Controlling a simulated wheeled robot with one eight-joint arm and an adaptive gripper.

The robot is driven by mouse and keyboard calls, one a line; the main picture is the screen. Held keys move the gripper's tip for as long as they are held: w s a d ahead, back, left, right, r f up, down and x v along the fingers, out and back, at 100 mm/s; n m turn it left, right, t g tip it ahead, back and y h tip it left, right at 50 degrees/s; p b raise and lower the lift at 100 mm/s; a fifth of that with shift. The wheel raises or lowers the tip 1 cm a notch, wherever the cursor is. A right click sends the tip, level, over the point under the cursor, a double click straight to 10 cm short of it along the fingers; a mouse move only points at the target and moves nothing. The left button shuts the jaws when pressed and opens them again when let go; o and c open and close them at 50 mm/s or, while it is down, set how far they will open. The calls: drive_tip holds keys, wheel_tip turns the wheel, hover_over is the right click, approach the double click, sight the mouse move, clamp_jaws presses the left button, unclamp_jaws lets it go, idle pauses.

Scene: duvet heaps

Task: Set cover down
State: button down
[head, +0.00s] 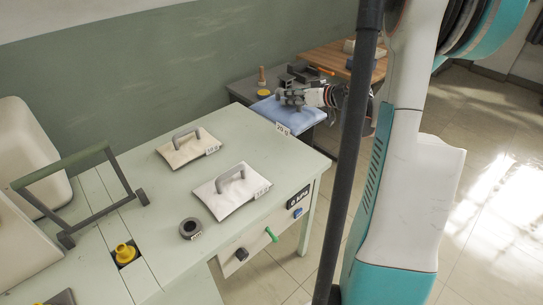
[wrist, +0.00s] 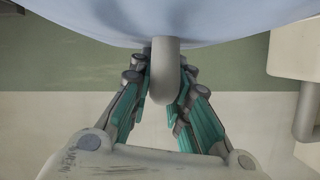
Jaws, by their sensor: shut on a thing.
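The cover is a blue pad (head: 287,116) with a white "20 g" tag, past the far right corner of the pale green table. My gripper (head: 283,98) reaches over it from the right and is shut on its handle. In the wrist view, the grey handle (wrist: 165,70) sits between my gripper's fingers (wrist: 164,92), and the blue underside or side of the cover (wrist: 200,20) fills the top. The handle is mostly hidden in the head view. I cannot tell whether the cover touches the surface below.
Two white pads with grey handles (head: 188,146) (head: 231,190) lie on the pale green table (head: 150,205). A dark ring (head: 190,229) and a yellow knob (head: 124,253) are nearer. A grey side surface (head: 243,90) holds a yellow-based stamp (head: 262,85) and grey blocks behind the cover.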

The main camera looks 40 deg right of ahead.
wheel_tip(320, 180, down, 18)
drive_tip(key=b, duration=0.6)
drive_tip(key=shift+f+b, duration=0.2)
drive_tip(key=shift+b, duration=0.15)
drive_tip(key=shift+r, duration=0.1)
drive_tip(key=c, duration=1.5)
unclamp_jaws()
